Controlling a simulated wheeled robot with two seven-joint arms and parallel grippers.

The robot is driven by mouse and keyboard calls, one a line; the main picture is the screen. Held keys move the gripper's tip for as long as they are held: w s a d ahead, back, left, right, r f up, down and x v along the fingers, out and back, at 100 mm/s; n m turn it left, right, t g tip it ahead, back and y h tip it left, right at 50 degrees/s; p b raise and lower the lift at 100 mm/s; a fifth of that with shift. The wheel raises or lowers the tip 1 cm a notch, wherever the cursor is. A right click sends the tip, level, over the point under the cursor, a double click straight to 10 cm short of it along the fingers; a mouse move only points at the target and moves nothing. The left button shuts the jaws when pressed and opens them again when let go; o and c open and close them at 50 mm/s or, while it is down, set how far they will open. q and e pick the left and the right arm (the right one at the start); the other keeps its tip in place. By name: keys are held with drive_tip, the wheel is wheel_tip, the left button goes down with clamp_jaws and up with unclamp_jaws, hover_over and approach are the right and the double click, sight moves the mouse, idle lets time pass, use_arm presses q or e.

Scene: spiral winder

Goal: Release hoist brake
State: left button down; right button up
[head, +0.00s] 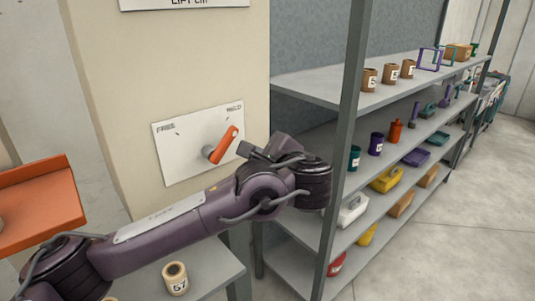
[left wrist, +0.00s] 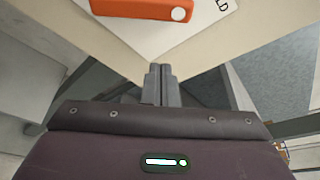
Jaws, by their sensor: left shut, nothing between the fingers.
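The hoist brake is an orange lever (head: 224,145) on a white plate (head: 182,161) fixed to a beige column. The plate has a FREE label at its left and what looks like a HELD label at its upper right. The lever tilts up and right, towards that right label. My left gripper (head: 244,150) is shut and empty, just right of and slightly below the lever's end. In the left wrist view its closed fingers (left wrist: 160,72) point up at the plate, and the orange lever (left wrist: 140,11) lies beyond them, apart from the tips. My right gripper is out of view.
A grey shelf rack (head: 300,88) with pots, bins and tools stands close on the right, its post beside my left wrist. An orange tray (head: 40,205) is at the left. A spool marked 57 (head: 175,278) stands on a grey surface below my arm.

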sight(224, 145)
use_arm(q)
drive_tip(key=a+r+p, duration=0.2)
drive_tip(key=a+p, duration=0.1)
drive_tip(key=shift+w+r, duration=0.1)
drive_tip(key=shift+r, duration=0.05)
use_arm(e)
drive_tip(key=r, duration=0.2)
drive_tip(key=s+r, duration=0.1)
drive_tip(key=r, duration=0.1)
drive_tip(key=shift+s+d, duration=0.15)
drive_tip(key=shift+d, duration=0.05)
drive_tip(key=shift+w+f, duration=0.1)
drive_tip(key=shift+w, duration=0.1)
